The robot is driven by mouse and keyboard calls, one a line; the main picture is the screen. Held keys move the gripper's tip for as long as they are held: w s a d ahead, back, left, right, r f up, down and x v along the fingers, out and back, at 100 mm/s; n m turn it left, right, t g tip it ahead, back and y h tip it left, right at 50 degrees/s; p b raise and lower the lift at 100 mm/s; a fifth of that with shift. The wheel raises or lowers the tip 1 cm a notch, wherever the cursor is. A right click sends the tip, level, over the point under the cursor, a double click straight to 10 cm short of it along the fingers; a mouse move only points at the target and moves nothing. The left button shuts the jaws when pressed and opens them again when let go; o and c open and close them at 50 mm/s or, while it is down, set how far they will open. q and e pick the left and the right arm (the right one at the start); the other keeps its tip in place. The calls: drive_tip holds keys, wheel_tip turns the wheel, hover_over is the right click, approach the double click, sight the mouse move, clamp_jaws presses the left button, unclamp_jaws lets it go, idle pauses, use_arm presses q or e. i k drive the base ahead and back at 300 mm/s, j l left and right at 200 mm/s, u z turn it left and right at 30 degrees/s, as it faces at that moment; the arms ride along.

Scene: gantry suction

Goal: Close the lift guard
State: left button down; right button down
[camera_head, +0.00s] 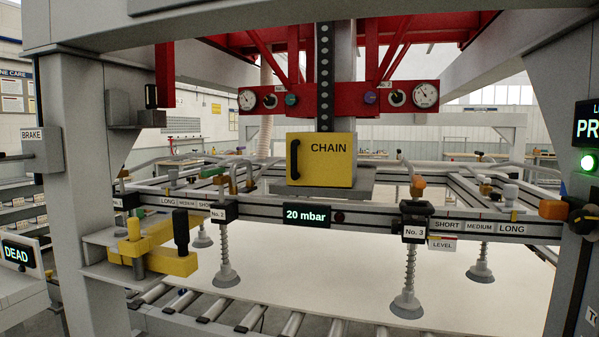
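No part in view is labelled "lift guard". A yellow cover marked CHAIN (328,163), with a black handle (295,160) on its left side, sits at the foot of the dark vertical chain (325,75) in the middle of the gantry. Its front faces me; I cannot tell whether it is fully closed or slightly open. Neither of my grippers is in view.
A suction frame (375,219) with cups hangs over a pale sheet (300,270) above rollers (250,319). A yellow bracket (150,247) is at left, near a DEAD display (18,254). Gantry posts (85,150) stand at both sides. A red panel (340,97) is above.

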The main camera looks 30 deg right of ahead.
sight(324, 159)
drive_tip(key=i+z, duration=0.2)
drive_tip(key=z, duration=0.3)
drive_tip(key=i+j+z, duration=0.15)
drive_tip(key=z, duration=0.3)
